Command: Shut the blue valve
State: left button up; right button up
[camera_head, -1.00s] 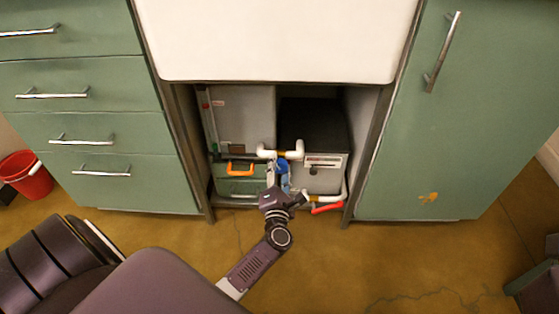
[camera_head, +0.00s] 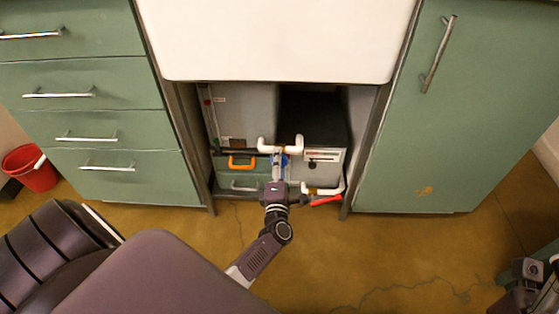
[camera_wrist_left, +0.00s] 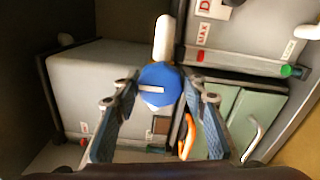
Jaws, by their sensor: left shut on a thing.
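The blue valve (camera_head: 284,160) is under the white panel, below a white pipe, and mostly hidden by my gripper in the head view. In the left wrist view the blue valve (camera_wrist_left: 160,78) is a round blue knob with a white bar across it. My left gripper (camera_head: 279,168) reaches into the opening from the front. Its two fingers (camera_wrist_left: 158,98) stand on either side of the knob and are shut on it. At the bottom right corner a dark part, which looks like my right arm (camera_head: 527,272), comes into view; its fingers cannot be made out.
A white pipe (camera_head: 297,146) runs above the valve. A red lever (camera_head: 326,200) sits low at the right, and an orange handle (camera_head: 241,163) at the left. Grey boxes fill the opening. Green drawers (camera_head: 95,130) and a green door (camera_head: 455,130) flank it. A red bucket (camera_head: 32,170) stands far left.

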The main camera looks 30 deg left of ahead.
pick_arm(q)
jog(key=o, duration=1.2)
jog(key=shift+c, duration=0.2)
jog(key=v, duration=1.2)
